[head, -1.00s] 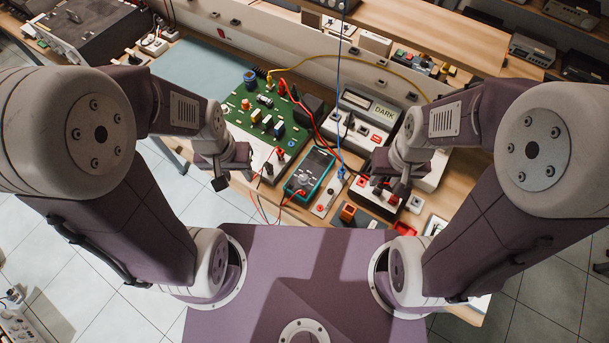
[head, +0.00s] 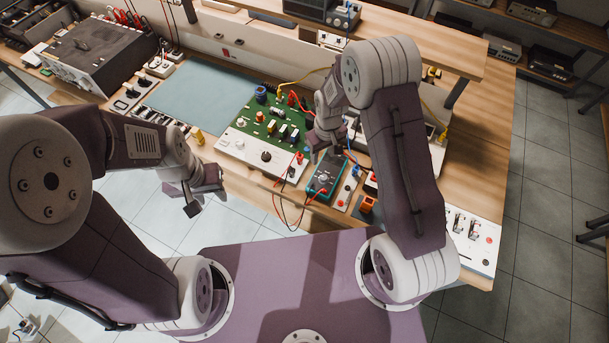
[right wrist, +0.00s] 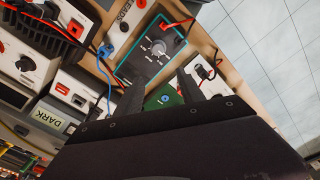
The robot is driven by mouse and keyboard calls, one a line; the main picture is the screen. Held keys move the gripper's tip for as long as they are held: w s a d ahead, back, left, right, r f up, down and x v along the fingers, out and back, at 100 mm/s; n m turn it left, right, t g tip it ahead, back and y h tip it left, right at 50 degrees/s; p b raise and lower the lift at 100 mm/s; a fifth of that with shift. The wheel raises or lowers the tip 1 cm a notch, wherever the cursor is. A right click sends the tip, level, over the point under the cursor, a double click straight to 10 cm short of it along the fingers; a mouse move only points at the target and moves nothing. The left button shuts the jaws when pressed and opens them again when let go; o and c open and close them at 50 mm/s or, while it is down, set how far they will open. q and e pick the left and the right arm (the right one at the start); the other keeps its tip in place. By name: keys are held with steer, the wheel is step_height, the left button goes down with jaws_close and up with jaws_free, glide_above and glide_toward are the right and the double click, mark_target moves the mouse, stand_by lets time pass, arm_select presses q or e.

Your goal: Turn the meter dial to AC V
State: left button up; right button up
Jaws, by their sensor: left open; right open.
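The meter (head: 321,187) is a dark handheld unit with a teal edge, lying at the bench's front edge. In the right wrist view the meter (right wrist: 135,71) shows its round grey dial (right wrist: 158,48) with small white markings around it. I cannot read which marking the dial points to. My right gripper (head: 316,156) is just above and behind the meter, partly covering it in the head view. In the right wrist view its fingers (right wrist: 160,90) are apart, with nothing between them, and the dial lies beyond the tips. My left gripper (head: 205,198) is open and empty, left of the bench's front edge.
A green circuit board (head: 268,124) with components stands left of the meter, on a white panel with a knob (head: 266,156). Red and black leads (head: 284,190) hang past the bench edge. An orange block (head: 367,203) is right of the meter. A blue-grey mat (head: 205,92) is clear.

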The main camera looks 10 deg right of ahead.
mark_target(323, 176)
steer(key=s+f, duration=0.1)
steer(key=d+f, duration=0.1)
steer(key=shift+s+d+f+g+p, duration=0.15)
steer(key=shift+s+f+g+p, duration=0.15)
steer(key=shift+s, duration=0.05)
steer(key=f, duration=0.2)
steer(key=f+p, duration=0.1)
steer(key=f, duration=0.2)
steer(key=f+p, duration=0.1)
steer(key=f, duration=0.1)
steer(key=shift+a+f, duration=0.15)
steer(key=shift+a, duration=0.2)
steer(key=shift+d+f, duration=0.15)
steer(key=shift+f, duration=0.15)
arm_select(q)
steer(key=r, duration=0.1)
steer(key=d+r, duration=0.1)
steer(key=r, duration=0.1)
steer(key=shift+w+d+r, duration=0.15)
steer(key=shift+d+r, duration=0.05)
steer(key=shift+r, duration=0.05)
steer(key=shift+a, duration=0.1)
arm_select(e)
steer(key=shift+c, duration=0.4)
jaws_close()
